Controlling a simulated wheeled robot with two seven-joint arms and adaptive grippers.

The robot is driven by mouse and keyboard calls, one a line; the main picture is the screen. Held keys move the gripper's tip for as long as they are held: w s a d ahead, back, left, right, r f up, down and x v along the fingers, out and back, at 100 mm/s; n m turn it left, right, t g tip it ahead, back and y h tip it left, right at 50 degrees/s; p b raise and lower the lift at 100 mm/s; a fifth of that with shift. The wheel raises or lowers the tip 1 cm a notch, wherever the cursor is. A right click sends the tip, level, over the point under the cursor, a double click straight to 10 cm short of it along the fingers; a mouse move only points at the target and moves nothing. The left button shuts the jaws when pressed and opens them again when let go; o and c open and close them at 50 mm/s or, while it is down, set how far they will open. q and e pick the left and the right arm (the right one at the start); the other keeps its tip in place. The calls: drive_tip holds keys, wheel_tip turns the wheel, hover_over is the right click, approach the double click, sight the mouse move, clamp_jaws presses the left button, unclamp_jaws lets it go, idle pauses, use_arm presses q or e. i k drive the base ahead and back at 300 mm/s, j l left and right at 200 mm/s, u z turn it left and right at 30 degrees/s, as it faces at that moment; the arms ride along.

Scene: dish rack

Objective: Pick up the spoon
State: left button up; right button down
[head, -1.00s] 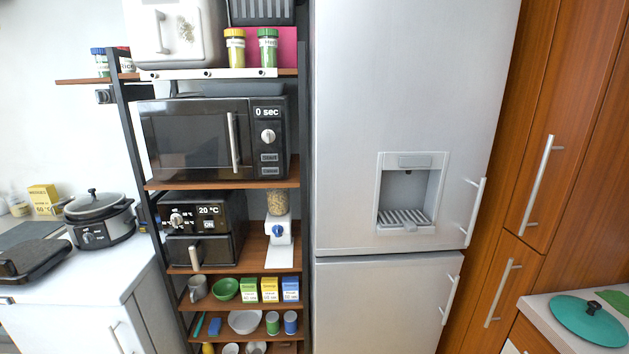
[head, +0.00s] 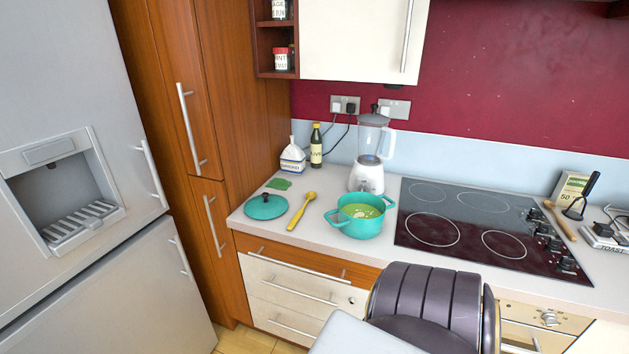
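A yellow spoon (head: 301,211) lies on the light countertop. Its rounded end points away toward the blender and its other end toward the counter's front edge. It lies between a teal lid (head: 265,206) on its left and a teal pot (head: 360,226) holding green contents on its right, apart from both. A dark, ribbed rounded part with a grey panel shows at the bottom of the head view, in front of the drawers; it may be part of me. Neither gripper is in view.
A blender (head: 369,160) stands behind the pot. A dark bottle (head: 316,146) and a white container (head: 292,160) stand near the wall. A black hob (head: 468,225) lies to the right. The fridge (head: 90,200) is on the left. The counter's front strip beside the spoon is clear.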

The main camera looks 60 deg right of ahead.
sight(309, 195)
drive_tip(key=z, duration=1.85)
